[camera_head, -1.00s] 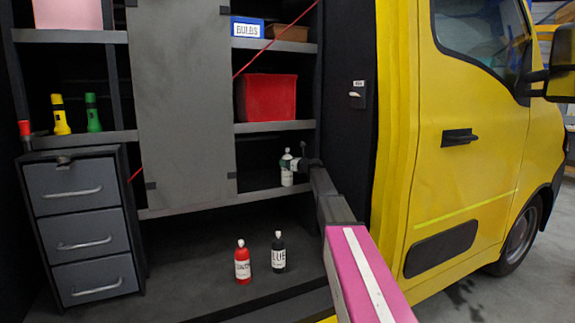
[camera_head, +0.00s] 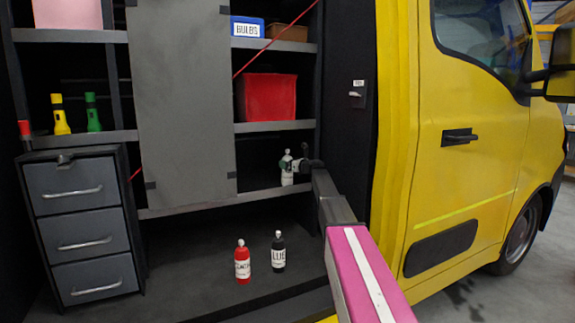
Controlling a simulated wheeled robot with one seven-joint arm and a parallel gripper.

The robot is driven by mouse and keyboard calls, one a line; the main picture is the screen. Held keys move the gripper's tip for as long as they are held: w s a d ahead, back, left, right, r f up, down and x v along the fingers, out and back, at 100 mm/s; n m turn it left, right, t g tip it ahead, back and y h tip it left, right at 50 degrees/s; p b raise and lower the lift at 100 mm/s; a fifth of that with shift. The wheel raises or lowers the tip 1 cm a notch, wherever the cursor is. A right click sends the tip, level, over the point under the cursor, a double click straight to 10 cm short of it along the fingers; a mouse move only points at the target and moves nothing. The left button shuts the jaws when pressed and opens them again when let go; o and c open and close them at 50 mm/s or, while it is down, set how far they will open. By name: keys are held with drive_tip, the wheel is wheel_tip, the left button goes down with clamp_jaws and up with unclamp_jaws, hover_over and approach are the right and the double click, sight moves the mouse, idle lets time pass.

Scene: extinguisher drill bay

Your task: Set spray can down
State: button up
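The spray can (camera_head: 287,178) is a small white and green can with a pale top. It stands upright at the right end of the lower shelf in the truck's open bay. My gripper (camera_head: 293,165) is at the can's upper half, reaching in from the right. The fingers are small and dark here, and I cannot tell whether they press on the can or stand apart around it. The can's base appears to be at the shelf surface.
A red bottle (camera_head: 242,264) and a black bottle (camera_head: 278,253) stand on the bay floor below. A red bin (camera_head: 268,97) sits on the shelf above. A grey panel (camera_head: 184,104) borders the shelf on the left. A drawer unit (camera_head: 82,230) stands further left.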

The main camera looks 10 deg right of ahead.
drive_tip(key=v, duration=0.6)
drive_tip(key=shift+s+d, duration=0.2)
drive_tip(key=shift+s, duration=0.05)
